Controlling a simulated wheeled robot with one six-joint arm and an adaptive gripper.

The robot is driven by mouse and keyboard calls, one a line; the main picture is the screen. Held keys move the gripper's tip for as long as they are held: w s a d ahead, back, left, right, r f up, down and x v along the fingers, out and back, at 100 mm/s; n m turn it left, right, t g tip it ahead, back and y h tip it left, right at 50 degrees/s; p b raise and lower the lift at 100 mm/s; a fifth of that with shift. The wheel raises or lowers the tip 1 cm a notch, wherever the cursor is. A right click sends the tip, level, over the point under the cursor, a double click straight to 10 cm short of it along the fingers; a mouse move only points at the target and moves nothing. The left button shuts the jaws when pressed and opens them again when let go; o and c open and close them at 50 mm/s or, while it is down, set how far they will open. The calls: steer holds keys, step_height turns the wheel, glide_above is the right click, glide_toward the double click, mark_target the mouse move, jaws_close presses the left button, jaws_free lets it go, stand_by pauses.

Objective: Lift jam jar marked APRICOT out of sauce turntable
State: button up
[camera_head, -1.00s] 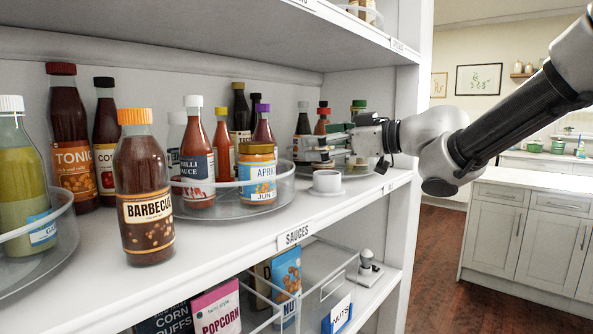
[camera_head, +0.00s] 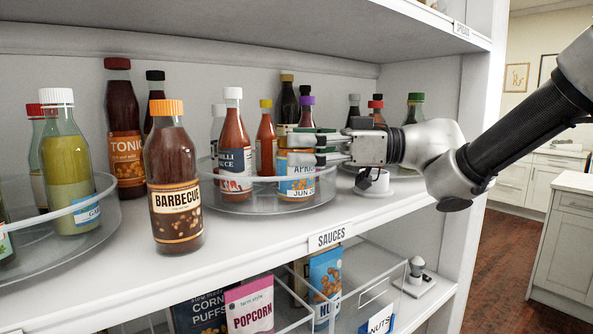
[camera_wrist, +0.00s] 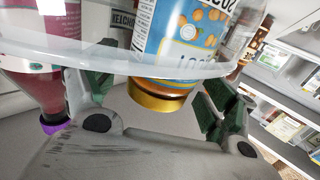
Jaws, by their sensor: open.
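The apricot jam jar (camera_head: 298,186) stands upright near the front right of the clear sauce turntable (camera_head: 245,206). Its label reads "APRI…"; my gripper covers its lid in the head view. In the wrist view the jar (camera_wrist: 190,38) appears upside down, with its gold lid (camera_wrist: 158,94) low in the picture. My gripper (camera_head: 298,149) reaches in from the right at lid height. It is open, with a green-padded finger on either side of the lid in the wrist view. I cannot tell whether either finger touches it.
The chilli sauce bottle (camera_head: 234,155) stands left of the jar. A purple-capped bottle (camera_wrist: 45,88) is close to one finger. The barbecue bottle (camera_head: 175,185) stands left of the turntable. The upper shelf (camera_head: 300,25) is overhead.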

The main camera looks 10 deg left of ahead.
steer(key=shift+a, duration=0.4)
steer(key=shift+s+r, duration=0.1)
steer(key=c, duration=1.5)
